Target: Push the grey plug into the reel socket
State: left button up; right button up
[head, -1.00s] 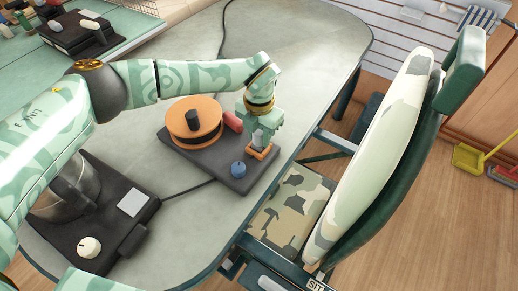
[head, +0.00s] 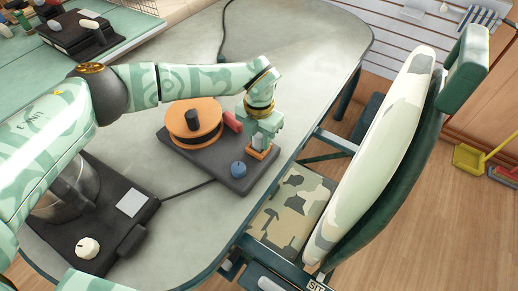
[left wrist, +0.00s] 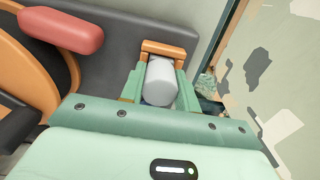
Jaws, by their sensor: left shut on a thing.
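The grey plug (left wrist: 161,82) is between the fingers of my left gripper (left wrist: 160,88), which is shut on it. In the head view my left gripper (head: 262,138) points down over the near right part of the dark reel base. The orange socket (head: 263,153) is right below the gripper; in the left wrist view its orange frame (left wrist: 163,48) shows just beyond the plug. The plug is at the socket, but I cannot tell how deep it sits. The orange reel (head: 190,110) stands on the dark base (head: 205,160). My right gripper is not in view.
A red handle (head: 232,121) and a blue knob (head: 238,169) are on the reel base close to my gripper. A dark device with a white knob (head: 87,248) stands at lower left. A camouflage chair (head: 292,208) is beyond the table edge. The table behind the reel is clear.

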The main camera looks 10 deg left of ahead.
pick_arm(q)
jog(key=o, duration=1.2)
notch_tip(320, 180, up, 16)
jog(key=p, duration=0.4)
jog(key=shift+r, duration=0.1)
pick_arm(e)
jog(key=r, duration=0.1)
jog(key=w+r, duration=0.1)
jog(key=r, duration=0.2)
jog(key=shift+w+r, duration=0.15)
jog(key=shift+w, duration=0.2)
